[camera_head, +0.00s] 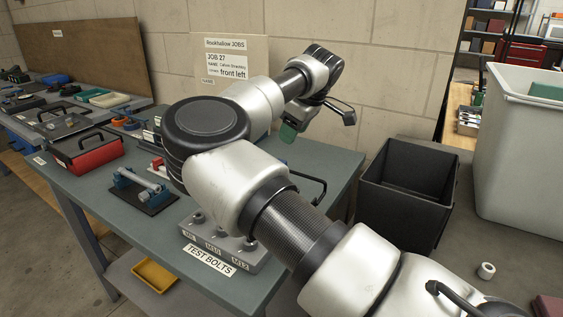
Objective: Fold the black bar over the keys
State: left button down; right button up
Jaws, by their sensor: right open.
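No keys can be made out in the head view. A red box (97,158) with a dark top and a raised black bar-like handle (86,135) stands on the left part of the bench; I cannot tell if this handle is the task's bar. My right arm crosses the middle of the view. My right gripper (297,122) is open above the rear right of the bench, well to the right of the red box. A green piece (288,133) shows at its tip; I cannot tell if it is part of the gripper. My left gripper is not in view.
The bench (105,195) holds a blue fixture on a black plate (147,193) and a grey TEST BOLTS block (240,255), partly behind my arm. A job sign (240,55) stands behind. A black bin (408,190) and a large grey bin (520,150) stand right.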

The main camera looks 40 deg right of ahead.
jog(key=x, duration=0.8)
jog(key=shift+a+f, duration=0.15)
jog(key=shift+f, duration=0.05)
jog(key=shift+x, duration=0.85)
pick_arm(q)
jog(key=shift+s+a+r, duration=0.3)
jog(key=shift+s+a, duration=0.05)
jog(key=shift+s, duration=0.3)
pick_arm(e)
jog(key=shift+s, duration=0.1)
jog(key=shift+a+r, duration=0.1)
jog(key=shift+a, duration=0.05)
jog(key=c, duration=0.7)
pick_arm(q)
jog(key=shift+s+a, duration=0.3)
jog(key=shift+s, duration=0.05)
pick_arm(e)
grip_shut()
